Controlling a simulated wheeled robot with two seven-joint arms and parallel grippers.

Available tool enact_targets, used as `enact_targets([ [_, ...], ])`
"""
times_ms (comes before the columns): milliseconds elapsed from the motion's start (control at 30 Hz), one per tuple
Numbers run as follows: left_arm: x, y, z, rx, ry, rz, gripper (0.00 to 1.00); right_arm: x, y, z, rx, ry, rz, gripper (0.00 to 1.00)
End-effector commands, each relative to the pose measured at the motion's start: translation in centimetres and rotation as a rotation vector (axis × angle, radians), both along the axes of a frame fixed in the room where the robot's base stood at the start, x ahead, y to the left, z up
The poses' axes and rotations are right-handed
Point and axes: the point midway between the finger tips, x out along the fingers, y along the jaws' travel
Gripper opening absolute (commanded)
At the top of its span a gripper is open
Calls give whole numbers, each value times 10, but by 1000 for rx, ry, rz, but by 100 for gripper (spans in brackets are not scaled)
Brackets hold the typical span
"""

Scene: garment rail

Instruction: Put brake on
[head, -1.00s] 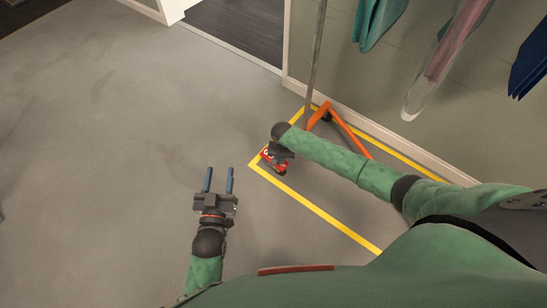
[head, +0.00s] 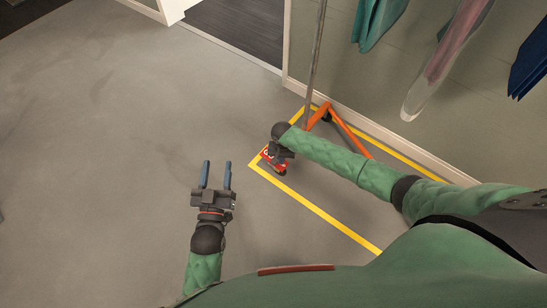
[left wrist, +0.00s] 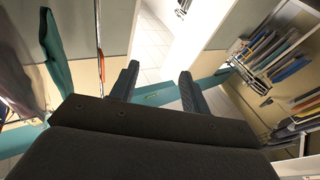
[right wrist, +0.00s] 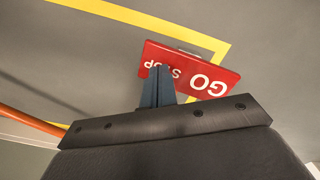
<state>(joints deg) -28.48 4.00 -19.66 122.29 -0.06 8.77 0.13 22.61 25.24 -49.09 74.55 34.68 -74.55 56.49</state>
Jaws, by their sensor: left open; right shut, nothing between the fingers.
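The red brake pedal (right wrist: 217,78), marked GO and STOP, sits low by the floor at the rail's near end. It also shows in the head view (head: 267,156), partly covered by my right gripper (head: 279,158). In the right wrist view my right gripper (right wrist: 158,70) is shut and empty, its fingertips over the STOP end; I cannot tell whether they touch it. The garment rail has an orange base (head: 347,131) and a grey upright (head: 317,60). My left gripper (head: 217,164) is open and empty, left of the pedal, away from the rail.
Yellow floor tape (head: 312,209) outlines the rail's bay beside the wall. Garments hang at upper right, including a green one (head: 377,22) and a blue one (head: 531,65). Open grey floor (head: 110,130) lies to the left.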

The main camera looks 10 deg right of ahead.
Motion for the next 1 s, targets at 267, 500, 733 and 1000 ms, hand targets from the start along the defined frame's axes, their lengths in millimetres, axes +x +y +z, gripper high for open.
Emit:
enact_targets([
  [267,-1,-1,-18,13,55,-4,47,0,0,2,0,0,0,0],
  [500,-3,-1,-33,23,101,-7,47,0,0,3,0,0,0,0],
  [733,-4,-2,-48,33,145,-11,47,0,0,4,0,0,0,0],
  [1000,-7,-2,-65,45,197,-15,47,0,0,5,0,0,0,0],
])
